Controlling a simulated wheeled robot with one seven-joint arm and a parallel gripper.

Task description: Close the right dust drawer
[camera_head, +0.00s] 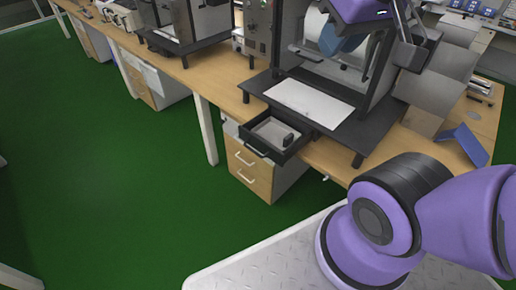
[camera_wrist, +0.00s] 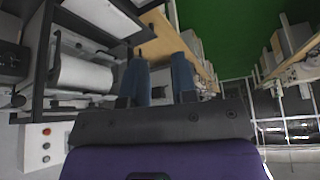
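A dark dust drawer (camera_head: 258,145) sticks out over the table's front edge, under the machine at the centre of the head view. It is pulled open; its light grey inside and a small dark piece at its right end show. My gripper (camera_head: 338,44) is high above and to the right of the drawer, in front of the machine, apart from the drawer. In the wrist view my two blue-grey fingers (camera_wrist: 160,80) stand apart with nothing between them. I cannot make out the drawer in the wrist view.
The machine's dark base plate (camera_head: 345,130) carries a white sheet (camera_head: 309,103). A wooden cabinet (camera_head: 250,172) stands below the drawer. A second machine (camera_head: 190,20) is further left on the table. The green floor (camera_head: 110,190) in front is clear.

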